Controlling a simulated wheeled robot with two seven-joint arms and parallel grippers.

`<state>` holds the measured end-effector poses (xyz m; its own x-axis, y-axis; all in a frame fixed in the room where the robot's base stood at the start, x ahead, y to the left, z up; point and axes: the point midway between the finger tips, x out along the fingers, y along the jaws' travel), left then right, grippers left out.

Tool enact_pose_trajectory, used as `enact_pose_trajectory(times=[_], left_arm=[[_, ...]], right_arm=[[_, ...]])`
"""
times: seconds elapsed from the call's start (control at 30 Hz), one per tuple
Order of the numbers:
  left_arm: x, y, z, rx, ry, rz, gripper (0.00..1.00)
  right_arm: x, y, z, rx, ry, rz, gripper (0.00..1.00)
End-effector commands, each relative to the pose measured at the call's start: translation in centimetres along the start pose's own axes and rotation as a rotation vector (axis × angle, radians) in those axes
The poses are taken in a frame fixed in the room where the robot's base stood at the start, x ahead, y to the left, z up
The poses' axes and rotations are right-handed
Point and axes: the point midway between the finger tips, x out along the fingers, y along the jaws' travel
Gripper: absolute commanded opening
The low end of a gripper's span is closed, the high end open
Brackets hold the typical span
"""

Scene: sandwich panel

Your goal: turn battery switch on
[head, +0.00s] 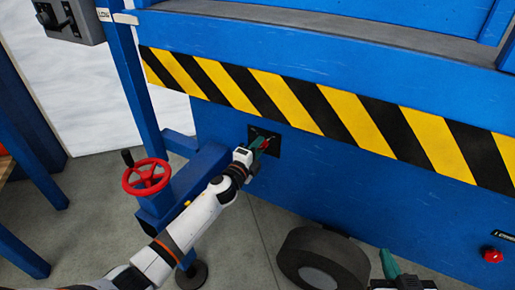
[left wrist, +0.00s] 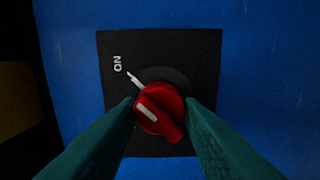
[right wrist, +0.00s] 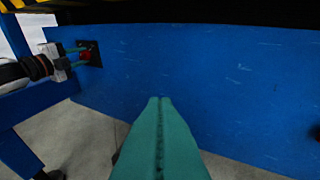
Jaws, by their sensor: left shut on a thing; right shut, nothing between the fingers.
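The battery switch is a red rotary knob (left wrist: 160,109) on a black square plate (left wrist: 200,52) fixed to the blue panel. In the left wrist view the plate carries the word ON and a white tick at the upper left of the knob. The knob's white mark points to its upper left, roughly towards that tick; I cannot tell if they line up exactly. My left gripper (left wrist: 160,108) has its green fingers on both sides of the knob, shut on it. The plate also shows in the head view (head: 276,145). My right gripper (right wrist: 160,100) is shut and empty, away from the switch.
A red handwheel (head: 146,177) stands left of my left arm. A black wheel (head: 325,260) lies below the panel. A red button (head: 492,255) is at the lower right. A grey box with a black lever (head: 70,20) is at the upper left.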

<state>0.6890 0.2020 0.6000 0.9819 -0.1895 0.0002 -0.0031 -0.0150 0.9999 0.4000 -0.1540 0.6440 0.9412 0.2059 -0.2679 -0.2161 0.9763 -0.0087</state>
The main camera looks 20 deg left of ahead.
Motion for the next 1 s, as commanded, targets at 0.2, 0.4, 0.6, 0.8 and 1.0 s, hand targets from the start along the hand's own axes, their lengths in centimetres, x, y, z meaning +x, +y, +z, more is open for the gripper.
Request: enact_pose_trajectory(times=[0.2, 0.4, 0.6, 0.8, 1.0], left_arm=[[-0.1, -0.2, 0.1, 0.002, -0.002, -0.003, 0.36], [0.0, -0.1, 0.0, 0.001, -0.001, -0.002, 0.55], [-0.1, -0.1, 0.0, 0.0, -0.001, -0.001, 0.55], [-1.6, 0.0, 0.0, 0.0, 0.0, -0.003, 0.55], [-5.4, 0.0, 0.0, -0.001, -0.001, -0.004, 0.55]], right_arm=[[0.0, 0.0, 0.0, 0.0, 0.0, 0.0, 0.0], [0.0, 0.0, 0.0, 0.0, 0.0, 0.0, 0.0], [0.0, 0.0, 0.0, 0.0, 0.001, 0.0, 0.0], [-0.5, -0.2, -1.5, -0.001, 0.099, -0.004, 0.0], [-2.0, -0.7, -4.6, 0.0, 0.306, -0.017, 0.0]])
